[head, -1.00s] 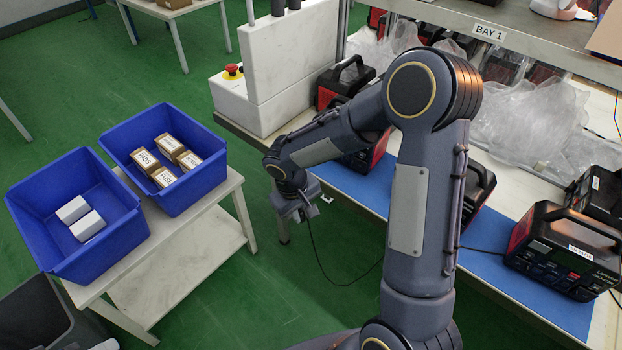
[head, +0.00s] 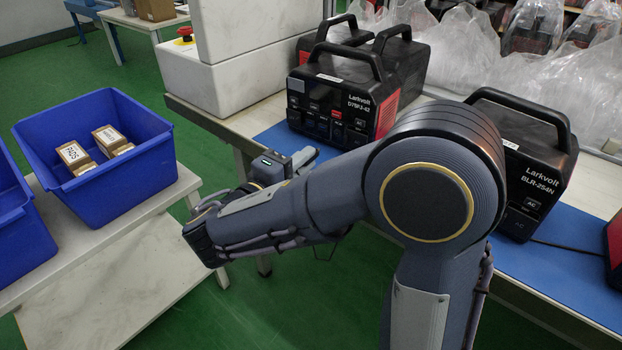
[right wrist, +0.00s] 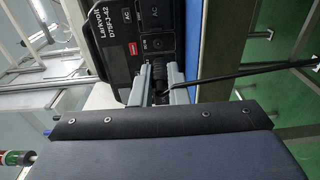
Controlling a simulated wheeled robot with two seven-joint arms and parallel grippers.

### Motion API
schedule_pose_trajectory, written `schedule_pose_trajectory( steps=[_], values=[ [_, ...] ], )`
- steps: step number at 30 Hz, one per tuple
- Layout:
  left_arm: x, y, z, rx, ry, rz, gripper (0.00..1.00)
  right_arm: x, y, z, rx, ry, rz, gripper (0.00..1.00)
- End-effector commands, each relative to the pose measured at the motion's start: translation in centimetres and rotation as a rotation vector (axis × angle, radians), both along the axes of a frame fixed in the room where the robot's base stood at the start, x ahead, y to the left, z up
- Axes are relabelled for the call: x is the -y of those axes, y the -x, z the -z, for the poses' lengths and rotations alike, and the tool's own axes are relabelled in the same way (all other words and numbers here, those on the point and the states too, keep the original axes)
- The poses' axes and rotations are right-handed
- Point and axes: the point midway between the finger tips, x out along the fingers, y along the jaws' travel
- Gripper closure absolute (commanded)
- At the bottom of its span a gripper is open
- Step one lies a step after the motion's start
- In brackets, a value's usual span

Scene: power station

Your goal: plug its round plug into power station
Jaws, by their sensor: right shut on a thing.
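My right gripper (head: 303,158) is near the bench's front edge, in front of the black and red power station marked D75FJ-42 (head: 345,104). In the right wrist view the right gripper (right wrist: 163,88) is shut on a small dark plug (right wrist: 158,74), with a black cable (right wrist: 245,70) running off to the right. The fingers hide part of the plug, so I cannot tell whether it touches the station. The station's socket face (right wrist: 152,30) shows just beyond the fingertips, turned sideways. My left gripper is not in view.
A second power station, BLR-254N (head: 527,160), stands to the right, partly behind my arm. Both are on a blue mat (head: 545,262) on the bench. A white box (head: 215,85) stands left of them. A blue bin (head: 100,165) holds small boxes.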

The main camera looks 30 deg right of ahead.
Motion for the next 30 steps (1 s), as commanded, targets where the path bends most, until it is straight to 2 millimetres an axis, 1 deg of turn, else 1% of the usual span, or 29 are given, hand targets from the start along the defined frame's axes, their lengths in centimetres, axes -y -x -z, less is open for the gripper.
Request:
schedule_pose_trajectory(
  steps=[1,8,26,30],
  values=[
    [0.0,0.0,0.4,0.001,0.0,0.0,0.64,-0.1,0.1,0.1,0.004,0.007,-0.001,1.0],
    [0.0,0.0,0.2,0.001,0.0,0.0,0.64,0.8,-0.3,-0.3,0.005,0.011,0.0,1.0],
    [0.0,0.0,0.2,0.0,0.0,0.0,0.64,5.0,-2.4,-0.2,0.004,0.009,0.0,1.0],
    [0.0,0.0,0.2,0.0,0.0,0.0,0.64,5.0,-2.4,-0.2,0.004,0.009,-0.002,1.0]
  ],
)
